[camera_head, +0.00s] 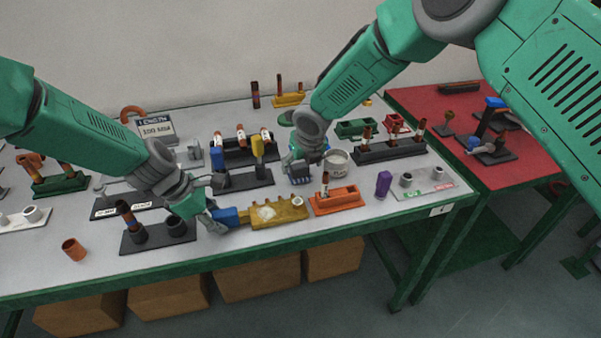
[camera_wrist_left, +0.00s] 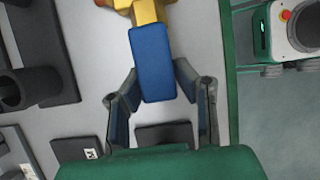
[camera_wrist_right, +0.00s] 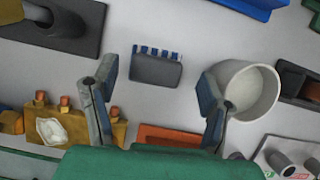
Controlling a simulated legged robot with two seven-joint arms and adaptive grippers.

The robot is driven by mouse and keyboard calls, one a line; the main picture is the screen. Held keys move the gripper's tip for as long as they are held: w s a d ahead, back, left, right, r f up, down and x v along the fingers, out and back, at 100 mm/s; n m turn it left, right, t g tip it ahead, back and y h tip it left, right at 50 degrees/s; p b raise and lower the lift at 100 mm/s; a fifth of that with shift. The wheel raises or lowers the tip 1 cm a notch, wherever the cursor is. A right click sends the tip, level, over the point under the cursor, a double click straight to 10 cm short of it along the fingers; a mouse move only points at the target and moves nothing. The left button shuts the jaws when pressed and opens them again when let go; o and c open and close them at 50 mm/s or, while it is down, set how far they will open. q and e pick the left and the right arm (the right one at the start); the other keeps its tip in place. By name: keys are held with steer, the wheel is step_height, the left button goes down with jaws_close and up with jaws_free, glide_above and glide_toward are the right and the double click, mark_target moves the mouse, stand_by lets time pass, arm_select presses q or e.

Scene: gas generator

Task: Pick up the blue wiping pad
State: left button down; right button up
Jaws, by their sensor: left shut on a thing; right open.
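A small dark grey-blue block with a row of blue teeth (camera_wrist_right: 157,67), which looks like the wiping pad, lies on the table; it also shows in the head view (camera_head: 300,179) below my right gripper. My right gripper (camera_wrist_right: 158,78) is open above it, with a finger to either side; contact cannot be told.
A white cup (camera_wrist_right: 247,92) stands close beside my right gripper's right finger. An orange holder (camera_head: 338,200) is near the front edge, with a purple block (camera_head: 383,183) to its right. Dark racks (camera_head: 242,152) stand behind. A red table (camera_head: 455,110) adjoins at the right.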

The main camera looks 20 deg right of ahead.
mark_target(300, 165)
steer(key=shift+w+f, duration=0.3)
steer(key=shift+f, duration=0.35)
steer(key=shift+w+f, duration=0.15)
steer(key=shift+f, duration=0.1)
steer(key=shift+a+r, duration=0.1)
steer(key=shift+a, duration=0.25)
steer(key=shift+c, duration=0.8)
steer(key=shift+a, duration=0.1)
steer(key=c, duration=1)
steer(key=shift+d, duration=0.2)
steer(key=shift+d, duration=0.1)
steer(key=shift+r, duration=0.25)
step_height(300, 165, up, 9)
steer(key=shift+r, duration=0.25)
